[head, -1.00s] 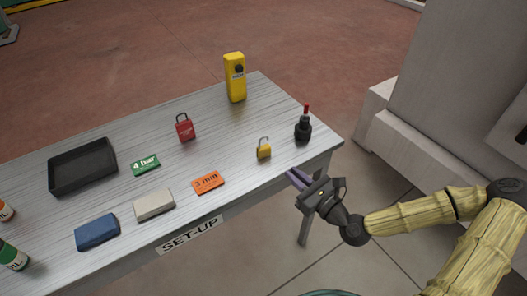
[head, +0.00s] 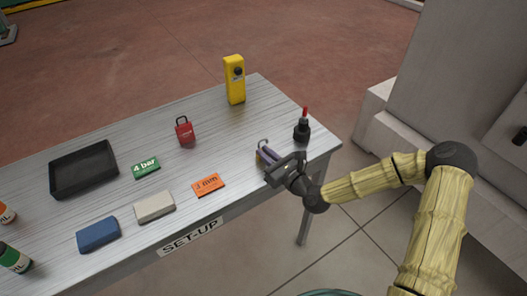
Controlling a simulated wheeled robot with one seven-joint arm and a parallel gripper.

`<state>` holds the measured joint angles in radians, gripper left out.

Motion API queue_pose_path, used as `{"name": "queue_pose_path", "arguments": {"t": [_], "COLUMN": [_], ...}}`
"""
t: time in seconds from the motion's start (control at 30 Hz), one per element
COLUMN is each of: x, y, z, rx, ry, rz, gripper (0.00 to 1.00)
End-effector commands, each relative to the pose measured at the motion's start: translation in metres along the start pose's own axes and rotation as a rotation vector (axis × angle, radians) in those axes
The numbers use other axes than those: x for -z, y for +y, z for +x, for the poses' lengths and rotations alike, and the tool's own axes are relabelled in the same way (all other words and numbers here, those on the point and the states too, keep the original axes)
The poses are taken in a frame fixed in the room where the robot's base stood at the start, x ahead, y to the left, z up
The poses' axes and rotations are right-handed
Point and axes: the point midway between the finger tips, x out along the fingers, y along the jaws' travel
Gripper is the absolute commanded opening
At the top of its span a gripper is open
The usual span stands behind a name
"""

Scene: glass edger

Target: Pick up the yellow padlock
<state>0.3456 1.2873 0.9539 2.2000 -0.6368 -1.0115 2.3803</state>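The yellow padlock (head: 259,159) stands near the front right edge of the table. Its grey shackle (head: 263,142) shows above, and most of its yellow body is hidden behind my gripper.
On the metal table (head: 215,143), a black bottle with a red tip (head: 302,130) stands close to the right of my gripper. An orange tag (head: 208,185) lies to the left. A red padlock (head: 185,132) and a yellow device (head: 235,80) stand farther back.

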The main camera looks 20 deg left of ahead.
Motion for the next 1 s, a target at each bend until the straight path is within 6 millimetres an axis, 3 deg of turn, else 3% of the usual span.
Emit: {"name": "queue_pose_path", "arguments": {"t": [0.37, 0.73, 1.0], "x": [-0.001, -0.004, -0.003], "y": [0.000, -0.002, -0.001], "z": [0.004, 0.047, 0.052], "rx": [-0.001, 0.005, 0.004], "ry": [0.000, 0.000, 0.001], "rz": [0.000, -0.002, 0.001], "gripper": [0.11, 0.11, 0.11]}}
